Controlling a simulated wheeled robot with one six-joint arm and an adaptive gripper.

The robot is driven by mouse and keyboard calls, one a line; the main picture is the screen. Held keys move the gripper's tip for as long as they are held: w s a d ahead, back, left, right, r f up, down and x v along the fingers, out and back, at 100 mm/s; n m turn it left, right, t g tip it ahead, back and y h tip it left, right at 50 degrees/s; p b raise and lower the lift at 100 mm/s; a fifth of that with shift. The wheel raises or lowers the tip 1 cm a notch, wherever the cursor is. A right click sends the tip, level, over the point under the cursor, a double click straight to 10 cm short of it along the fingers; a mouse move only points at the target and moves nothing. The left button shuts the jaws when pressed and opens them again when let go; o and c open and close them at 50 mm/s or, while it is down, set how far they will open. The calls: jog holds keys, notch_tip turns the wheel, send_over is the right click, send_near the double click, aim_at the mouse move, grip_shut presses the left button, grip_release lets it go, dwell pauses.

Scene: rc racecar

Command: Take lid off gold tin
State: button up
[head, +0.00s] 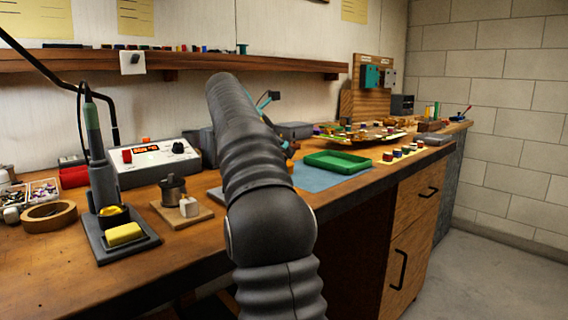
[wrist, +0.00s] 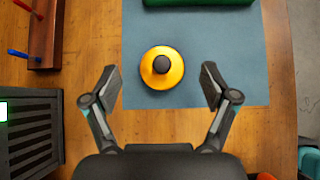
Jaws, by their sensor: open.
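In the wrist view the gold tin (wrist: 153,79) is round and yellow-gold, with a black knob (wrist: 161,65) on top of its lid. It sits on a blue mat (wrist: 200,40). Seen from above, I cannot make out the seam between lid and tin. My gripper (wrist: 162,84) is open, with one finger to the left and one to the right of the tin, both apart from it. The knob lies between the fingers, slightly forward of their tips. In the head view my arm hides the tin and most of the gripper.
A green tray (head: 338,161) lies on the mat beyond the tin. In the wrist view a grey vented box (wrist: 30,135) and a wooden rack (wrist: 42,40) with screwdrivers stand on the left. The bench edge is on the right.

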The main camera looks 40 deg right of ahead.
jog(key=x, duration=0.3)
jog(key=shift+s+d+f, duration=0.1)
jog(key=shift+d, duration=0.1)
jog(key=c, duration=0.9)
